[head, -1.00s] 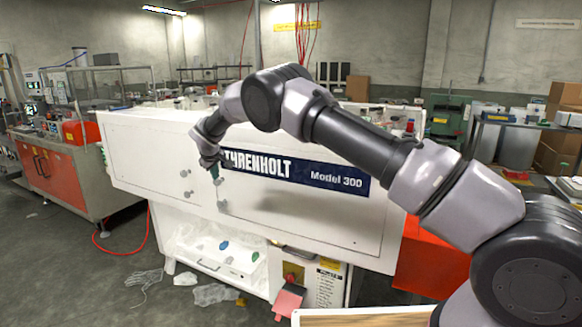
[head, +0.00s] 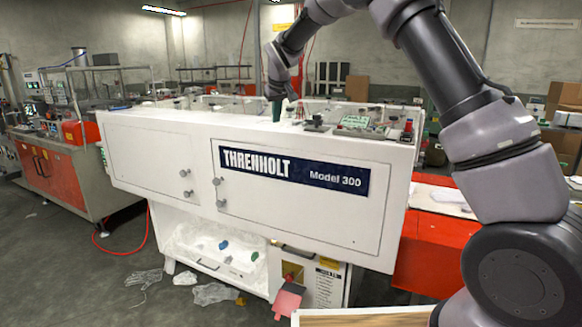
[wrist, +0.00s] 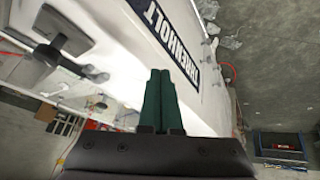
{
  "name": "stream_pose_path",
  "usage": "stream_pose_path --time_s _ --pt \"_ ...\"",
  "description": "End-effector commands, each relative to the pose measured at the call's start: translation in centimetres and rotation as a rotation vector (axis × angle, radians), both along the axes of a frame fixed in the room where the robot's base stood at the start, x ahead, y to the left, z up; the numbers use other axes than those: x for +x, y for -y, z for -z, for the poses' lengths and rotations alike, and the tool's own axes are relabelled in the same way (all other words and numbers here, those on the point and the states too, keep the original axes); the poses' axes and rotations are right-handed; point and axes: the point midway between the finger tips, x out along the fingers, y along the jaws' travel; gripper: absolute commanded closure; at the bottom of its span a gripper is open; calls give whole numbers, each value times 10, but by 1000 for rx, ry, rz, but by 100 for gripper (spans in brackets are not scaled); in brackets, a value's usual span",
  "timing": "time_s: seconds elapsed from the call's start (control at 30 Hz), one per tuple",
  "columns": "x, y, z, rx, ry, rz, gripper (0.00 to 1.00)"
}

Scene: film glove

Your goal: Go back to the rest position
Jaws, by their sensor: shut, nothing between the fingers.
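I cannot tell from these views how far the fingers are from the machine.
A red-orange cabinet (head: 65,180) stands at the left. Clear plastic gloves (head: 212,294) lie on the floor by the machine's open lower bay. A wooden-edged surface (head: 360,318) is at the bottom front. Cardboard boxes (head: 565,105) stand at the far right.

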Motion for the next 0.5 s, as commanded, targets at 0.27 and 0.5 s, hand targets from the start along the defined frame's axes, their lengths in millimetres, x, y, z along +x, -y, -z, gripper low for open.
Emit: stream_pose_path --time_s 0.27,0.5 --pt "-89 138 -96 173 -46 220 100" --pt "-197 223 -134 306 -66 381 100"
